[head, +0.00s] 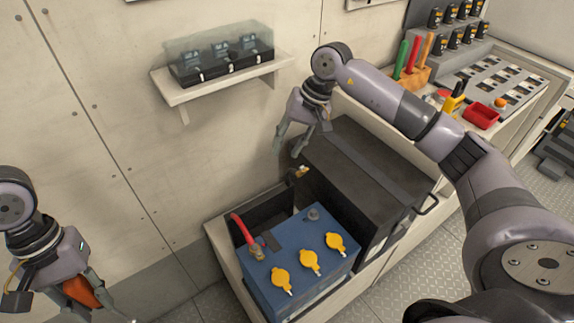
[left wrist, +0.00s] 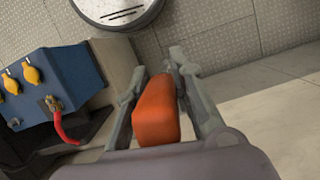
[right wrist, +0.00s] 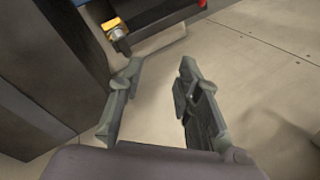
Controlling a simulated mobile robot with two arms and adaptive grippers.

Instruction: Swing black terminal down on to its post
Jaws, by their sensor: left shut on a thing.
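The blue battery (head: 300,265) sits in an open tray with yellow caps on top. A bare grey post (head: 313,214) stands near its back corner. The black terminal (head: 301,172), with a brass-coloured clamp, is raised beside the dark box, off the post; it also shows in the right wrist view (right wrist: 118,32). My right gripper (head: 292,147) is open and empty above and left of that terminal. My left gripper (left wrist: 157,72) is shut on an orange object (left wrist: 155,112), left of and away from the battery.
A red cable (head: 240,229) runs to a clamp on the battery's other post. A large black box (head: 365,175) stands directly behind the battery. A wall shelf (head: 222,80) holds a clear-covered case. A tool bench (head: 505,85) is at the upper right.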

